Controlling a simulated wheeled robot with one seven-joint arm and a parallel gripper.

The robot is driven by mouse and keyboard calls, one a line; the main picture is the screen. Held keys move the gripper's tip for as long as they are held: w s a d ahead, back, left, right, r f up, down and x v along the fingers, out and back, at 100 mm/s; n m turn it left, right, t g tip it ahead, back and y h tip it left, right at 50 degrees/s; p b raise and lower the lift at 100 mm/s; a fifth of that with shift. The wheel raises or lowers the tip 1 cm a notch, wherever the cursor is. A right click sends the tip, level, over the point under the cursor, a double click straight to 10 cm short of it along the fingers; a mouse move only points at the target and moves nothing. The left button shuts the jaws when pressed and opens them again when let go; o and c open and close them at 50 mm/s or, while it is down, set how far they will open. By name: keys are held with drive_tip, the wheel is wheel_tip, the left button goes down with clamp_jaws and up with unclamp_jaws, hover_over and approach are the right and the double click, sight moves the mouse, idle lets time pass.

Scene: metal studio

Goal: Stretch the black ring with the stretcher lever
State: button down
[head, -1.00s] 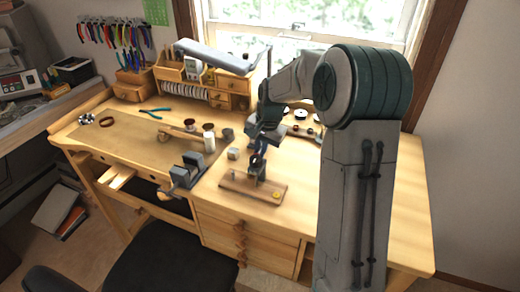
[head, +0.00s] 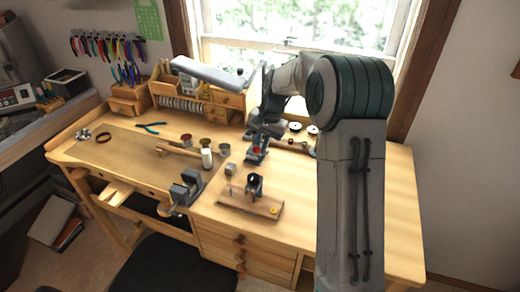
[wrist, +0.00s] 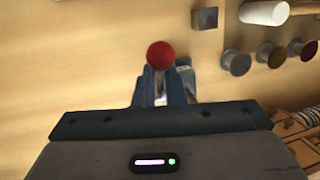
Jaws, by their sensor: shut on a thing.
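The stretcher appears to be the wooden base (head: 238,203) near the front of the bench, with a grey upright block on it. A dark, round part that looks like the black ring (head: 254,181) sits at the top of that block. My gripper (head: 257,149) is behind and above the base, apart from the ring. Its blue-grey fingers are shut at a red ball knob (wrist: 160,55), which shows at the fingertips in the wrist view. The knob also shows in the head view (head: 257,150). What the knob is fixed to is hidden by the fingers.
A vise (head: 186,188) stands left of the base. Round parts (head: 312,130) lie right of my gripper. The bench's right side is clear.

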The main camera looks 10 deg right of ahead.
drive_tip(key=shift+w+d+r+p, duration=0.15)
drive_tip(key=shift+w+d+r, duration=0.2)
drive_tip(key=shift+w, duration=0.2)
drive_tip(key=shift+w+d+r+p, duration=0.15)
drive_tip(key=shift+w+d+r, duration=0.05)
drive_tip(key=shift+w+r, duration=0.25)
drive_tip(key=shift+w, duration=0.1)
drive_tip(key=c, duration=1.8)
unclamp_jaws()
drive_tip(key=shift+o, duration=1.3)
drive_tip(key=shift+w+f, duration=0.2)
drive_tip(key=shift+f, duration=0.05)
drive_tip(key=shift+s+r, duration=0.1)
drive_tip(key=shift+s, duration=0.05)
drive_tip(key=b+v, duration=0.1)
drive_tip(key=v, duration=1.2)
drive_tip(key=shift+r, duration=0.35)
